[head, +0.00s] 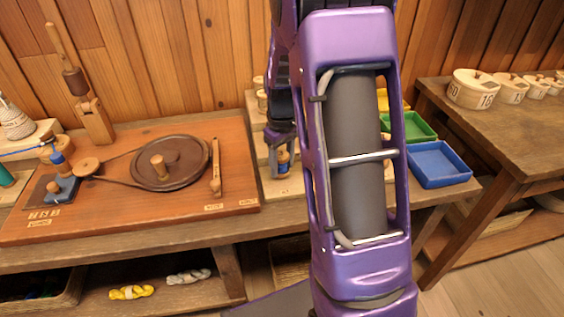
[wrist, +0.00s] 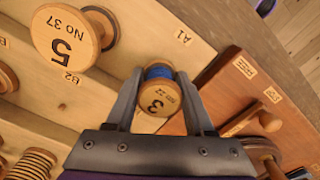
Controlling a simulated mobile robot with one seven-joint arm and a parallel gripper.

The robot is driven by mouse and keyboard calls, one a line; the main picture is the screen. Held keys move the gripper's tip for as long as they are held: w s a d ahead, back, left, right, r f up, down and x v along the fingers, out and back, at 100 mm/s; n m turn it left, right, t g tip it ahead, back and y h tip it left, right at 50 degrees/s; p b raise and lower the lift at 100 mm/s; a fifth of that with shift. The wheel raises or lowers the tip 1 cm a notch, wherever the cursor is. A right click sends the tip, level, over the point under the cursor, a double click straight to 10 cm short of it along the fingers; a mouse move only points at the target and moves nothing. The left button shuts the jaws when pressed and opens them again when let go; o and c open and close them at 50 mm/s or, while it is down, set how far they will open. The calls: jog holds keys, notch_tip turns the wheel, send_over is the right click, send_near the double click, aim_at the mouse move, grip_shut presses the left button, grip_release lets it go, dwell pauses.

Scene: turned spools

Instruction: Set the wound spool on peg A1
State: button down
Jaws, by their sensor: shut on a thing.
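The wound spool (wrist: 160,95) is a small wooden spool with a blue winding and a "3" on its end. My gripper (wrist: 160,76) is shut on it, one finger on each side. In the head view the spool (head: 283,162) hangs below my gripper (head: 281,148), over the front step of the pale stepped rack (head: 284,190).
A large spool marked 5 (wrist: 66,40) stands on the rack near label B2. The winding board (head: 120,215) with a dark wheel (head: 185,175) adjoins the rack on the left. Green (head: 408,127) and blue (head: 438,163) trays lie right of my arm.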

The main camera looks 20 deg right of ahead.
aim_at(282, 156)
jog(key=shift+f, duration=0.1)
jog(key=shift+f, duration=0.2)
jog(key=shift+f, duration=0.55)
dwell(1.6)
jog(key=c, duration=0.5)
grip_release()
jog(key=shift+c, duration=0.2)
jog(key=shift+r, duration=0.1)
jog(key=shift+r+p, duration=3.9)
jog(key=shift+r, duration=1.55)
